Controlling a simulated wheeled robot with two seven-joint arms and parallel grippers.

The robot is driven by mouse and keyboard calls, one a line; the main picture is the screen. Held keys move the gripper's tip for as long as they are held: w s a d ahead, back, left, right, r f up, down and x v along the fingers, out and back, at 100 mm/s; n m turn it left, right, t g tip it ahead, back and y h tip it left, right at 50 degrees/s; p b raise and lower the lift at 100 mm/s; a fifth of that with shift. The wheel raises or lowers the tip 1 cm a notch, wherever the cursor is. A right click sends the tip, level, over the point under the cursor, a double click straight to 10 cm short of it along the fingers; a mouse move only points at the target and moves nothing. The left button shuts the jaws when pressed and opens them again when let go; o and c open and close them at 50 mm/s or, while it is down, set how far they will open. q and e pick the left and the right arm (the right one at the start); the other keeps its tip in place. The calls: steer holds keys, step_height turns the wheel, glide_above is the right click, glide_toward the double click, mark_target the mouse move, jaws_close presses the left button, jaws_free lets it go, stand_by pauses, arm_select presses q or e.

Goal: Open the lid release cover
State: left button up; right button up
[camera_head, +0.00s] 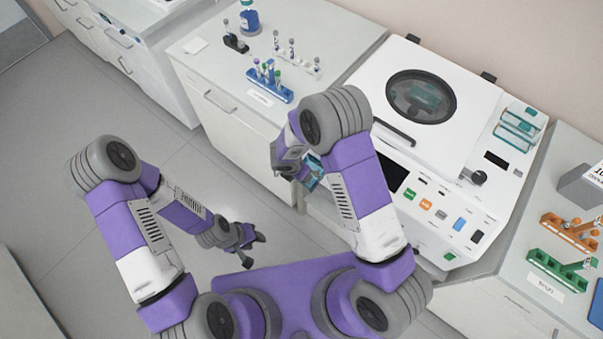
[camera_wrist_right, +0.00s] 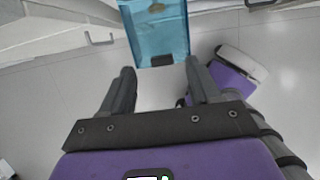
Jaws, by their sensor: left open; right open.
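A translucent blue cover (camera_wrist_right: 158,32) with a dark tab on its near edge shows in the right wrist view. A small part of it (camera_head: 313,172) also shows in the head view, at the machine's front left. My right gripper (camera_wrist_right: 160,68) is open, its fingertips on either side of the cover's tab end; I cannot tell whether they touch it. In the head view my right arm hides most of this area. The white machine (camera_head: 370,88) has a lid with a round window, shown down. My left gripper (camera_head: 254,250) is open and empty over the floor.
A bench left of the machine holds a blue tube rack (camera_head: 269,86), a white rack (camera_head: 297,64) and a blue-labelled bottle (camera_head: 249,20). The right bench holds an orange rack (camera_head: 570,232) and a green rack (camera_head: 560,268). The floor at the left is clear.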

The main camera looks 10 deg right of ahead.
steer(key=v, duration=0.2)
steer(key=shift+s+r, duration=0.1)
steer(key=shift+r, duration=0.3)
steer(key=shift+f, duration=0.1)
steer(key=s+d+f+m+g+y+b, duration=0.1)
steer(key=s+f+m+y+b, duration=0.2)
steer(key=s+f+m, duration=0.5)
steer(key=s+d+f+m+y+b, duration=0.1)
steer(key=s+f+m+y+b, duration=0.3)
steer(key=m, duration=1.7)
steer(key=s+f+b, duration=0.2)
steer(key=s+f, duration=0.2)
steer(key=s, duration=0.2)
steer(key=shift+g, duration=0.4)
